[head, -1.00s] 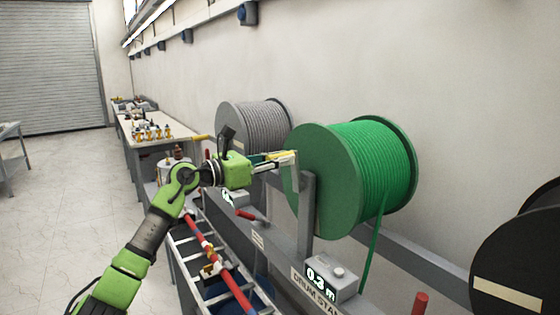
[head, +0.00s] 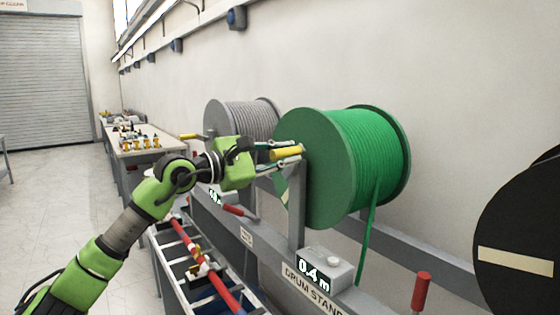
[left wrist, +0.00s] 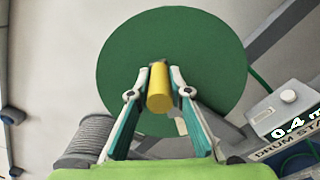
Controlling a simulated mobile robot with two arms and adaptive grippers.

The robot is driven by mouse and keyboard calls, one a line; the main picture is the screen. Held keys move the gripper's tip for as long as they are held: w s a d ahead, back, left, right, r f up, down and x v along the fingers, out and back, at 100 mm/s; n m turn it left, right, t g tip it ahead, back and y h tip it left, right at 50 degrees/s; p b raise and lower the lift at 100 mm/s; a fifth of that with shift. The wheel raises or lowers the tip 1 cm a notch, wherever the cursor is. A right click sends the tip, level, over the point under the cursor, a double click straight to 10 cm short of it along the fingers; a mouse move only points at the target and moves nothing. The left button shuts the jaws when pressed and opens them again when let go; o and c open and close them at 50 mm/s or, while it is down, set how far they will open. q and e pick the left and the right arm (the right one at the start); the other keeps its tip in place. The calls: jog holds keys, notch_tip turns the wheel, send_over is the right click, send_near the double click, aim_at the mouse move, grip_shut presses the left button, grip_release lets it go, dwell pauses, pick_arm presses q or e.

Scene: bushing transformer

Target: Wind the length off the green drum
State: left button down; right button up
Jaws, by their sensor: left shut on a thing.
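The green drum (head: 330,160) sits on the drum stand (head: 298,215), wound with green cable (head: 372,155). A free length of the cable hangs down from the drum's right side. My left gripper (head: 284,150) is shut on the yellow crank handle (head: 287,153) at the drum's near face. In the left wrist view the yellow handle (left wrist: 159,90) stands between the two fingers, in front of the green flange (left wrist: 205,60). The counter box (head: 326,268) below the drum reads 0.4 m. My right gripper is not in view.
A grey cable drum (head: 240,118) stands behind the green one, and a black drum (head: 520,235) is at the right edge. A red handle (head: 421,292) stands up at the front. A bench with fittings (head: 140,142) is at the back left. Open floor lies at left.

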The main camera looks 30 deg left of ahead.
aim_at(293, 172)
pick_arm(q)
jog(key=shift+s+d+f+m+b, duration=0.2)
jog(key=shift+d+f+m+b, duration=0.3)
jog(key=shift+f+m+b, duration=0.3)
jog(key=shift+s+d+f+m+b, duration=0.15)
jog(key=shift+d+f+m+b, duration=0.5)
jog(key=shift+m+b, duration=0.25)
jog(key=shift+s+d+f+m+b, duration=0.2)
jog(key=shift+d+f+m+b, duration=0.2)
jog(key=shift+f+m+b, duration=0.45)
jog(key=c, duration=2)
grip_release()
jog(key=shift+c, duration=0.2)
jog(key=shift+o, duration=0.8)
jog(key=shift+a+r, duration=0.1)
jog(key=shift+r, duration=0.05)
jog(key=shift+s, duration=0.1)
